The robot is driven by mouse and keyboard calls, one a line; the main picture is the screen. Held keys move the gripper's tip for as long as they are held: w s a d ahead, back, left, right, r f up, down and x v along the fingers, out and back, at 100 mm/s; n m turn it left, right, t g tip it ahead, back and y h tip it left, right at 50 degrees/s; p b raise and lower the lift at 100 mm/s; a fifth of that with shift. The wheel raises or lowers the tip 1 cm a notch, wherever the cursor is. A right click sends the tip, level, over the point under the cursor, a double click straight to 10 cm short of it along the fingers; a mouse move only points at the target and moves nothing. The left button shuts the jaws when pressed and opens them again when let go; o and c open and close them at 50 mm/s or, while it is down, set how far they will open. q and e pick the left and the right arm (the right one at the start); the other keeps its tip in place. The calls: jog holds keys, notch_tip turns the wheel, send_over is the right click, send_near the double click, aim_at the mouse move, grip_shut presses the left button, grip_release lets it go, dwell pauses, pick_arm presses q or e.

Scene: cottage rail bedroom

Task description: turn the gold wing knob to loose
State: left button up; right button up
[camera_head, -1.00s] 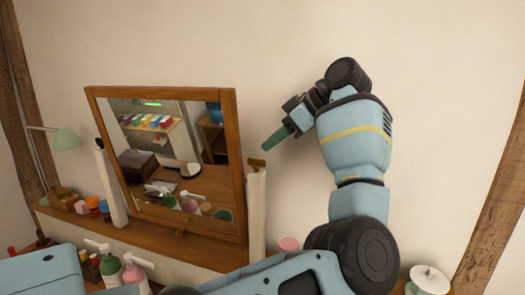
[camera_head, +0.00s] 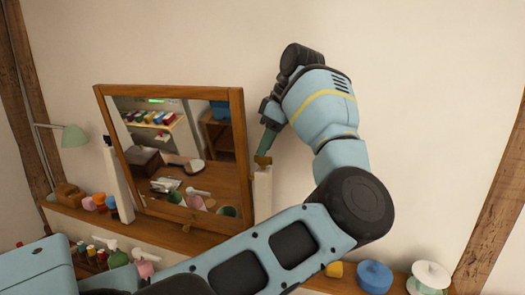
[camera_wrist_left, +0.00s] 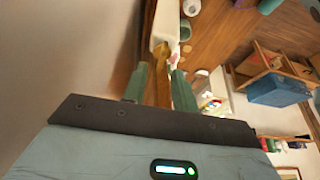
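The gold wing knob (camera_head: 262,160) sits on top of the pale post at the right side of the wooden-framed mirror (camera_head: 240,140). My left gripper (camera_head: 265,151) points down at it from above, its green fingertips very close to the knob. In the left wrist view the knob (camera_wrist_left: 161,49) shows just beyond the fingertips, roughly in line with the gap between them. The left gripper (camera_wrist_left: 159,70) is open there, with a clear gap between its fingers. Whether a fingertip touches the knob I cannot tell. My right gripper is not in view.
The pale post (camera_head: 263,190) stands close to the wall. A blue lidded jar (camera_head: 374,277) and a white lidded jar (camera_head: 430,277) are at the lower right. Bottles (camera_head: 117,258) stand at the lower left, and a green lamp (camera_head: 74,136) is at the far left.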

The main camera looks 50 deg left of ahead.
aim_at(264, 162)
pick_arm(q)
jog(key=shift+x, duration=1.2)
grip_shut()
jog(key=shift+n+g+h, duration=0.4)
jog(key=shift+n+g, duration=0.1)
jog(key=shift+n, duration=1.1)
grip_release()
